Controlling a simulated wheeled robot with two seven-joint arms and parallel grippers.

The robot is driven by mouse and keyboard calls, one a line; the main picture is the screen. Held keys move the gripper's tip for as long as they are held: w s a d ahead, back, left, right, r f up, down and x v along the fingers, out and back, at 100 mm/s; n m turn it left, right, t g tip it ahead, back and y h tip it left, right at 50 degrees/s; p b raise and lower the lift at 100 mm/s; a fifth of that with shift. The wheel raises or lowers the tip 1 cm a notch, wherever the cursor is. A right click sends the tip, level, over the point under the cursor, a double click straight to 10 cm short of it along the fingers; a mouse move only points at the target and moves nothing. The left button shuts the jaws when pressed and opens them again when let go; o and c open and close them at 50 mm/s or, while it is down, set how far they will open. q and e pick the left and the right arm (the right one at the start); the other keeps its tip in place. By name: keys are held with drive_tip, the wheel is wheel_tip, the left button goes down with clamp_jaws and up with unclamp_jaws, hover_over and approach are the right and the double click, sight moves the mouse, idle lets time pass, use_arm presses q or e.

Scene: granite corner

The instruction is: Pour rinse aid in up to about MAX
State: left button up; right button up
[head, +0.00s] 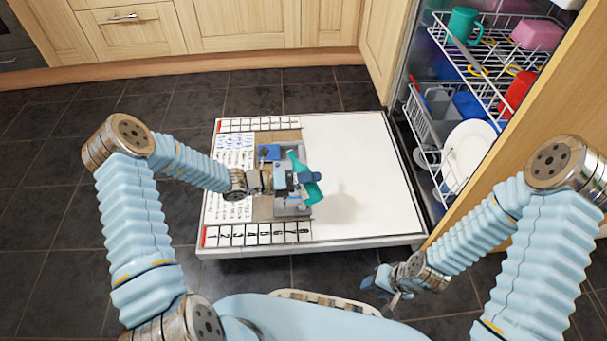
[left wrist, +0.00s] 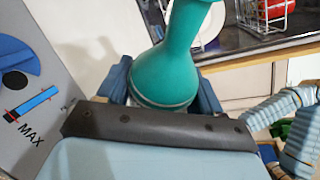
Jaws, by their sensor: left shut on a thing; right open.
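My left gripper (head: 306,178) is shut on a teal bottle (head: 314,193) and holds it, tilted, above the open dishwasher door. In the left wrist view the bottle (left wrist: 182,60) sits between the blue fingers, its wide part near and its narrower neck running up out of frame. The grey dispenser unit (head: 292,209) with a blue part lies in the door beneath the gripper, partly hidden by it. The MAX mark (left wrist: 32,134) shows at the left of the left wrist view, by a blue bar and red outline. The dispenser's opening and any liquid cannot be made out. My right gripper (head: 383,283) is open and empty, low, right of centre.
The white door (head: 365,180) lies lowered, its right part bare. The dishwasher racks (head: 475,85) at the right hold a teal mug (head: 464,25), a white plate (head: 470,145) and other dishes. Wooden cabinets (head: 245,25) line the back. Dark floor tiles (head: 50,190) are clear at left.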

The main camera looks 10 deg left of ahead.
use_arm(q)
drive_tip(key=shift+s+d+f+n+h+b, duration=0.2)
drive_tip(key=shift+f+n+b, duration=0.15)
drive_tip(key=shift+f+b, duration=0.4)
drive_tip(key=shift+s+d+f+n+h+b, duration=0.2)
drive_tip(key=shift+f+n+b, duration=0.3)
drive_tip(key=shift+f, duration=0.4)
drive_tip(key=shift+s+d+f+n+h+b, duration=0.1)
drive_tip(key=shift+f+n+h+b, duration=0.15)
drive_tip(key=shift+f+b, duration=0.5)
drive_tip(key=shift+p, duration=0.35)
drive_tip(key=shift+f, duration=0.1)
drive_tip(key=shift+s+d+f+n, duration=0.1)
drive_tip(key=shift+f+n, duration=0.05)
drive_tip(key=shift+n, duration=0.35)
drive_tip(key=shift+f+n+h, duration=0.25)
drive_tip(key=shift+n+h, duration=0.1)
drive_tip(key=shift+n, duration=0.05)
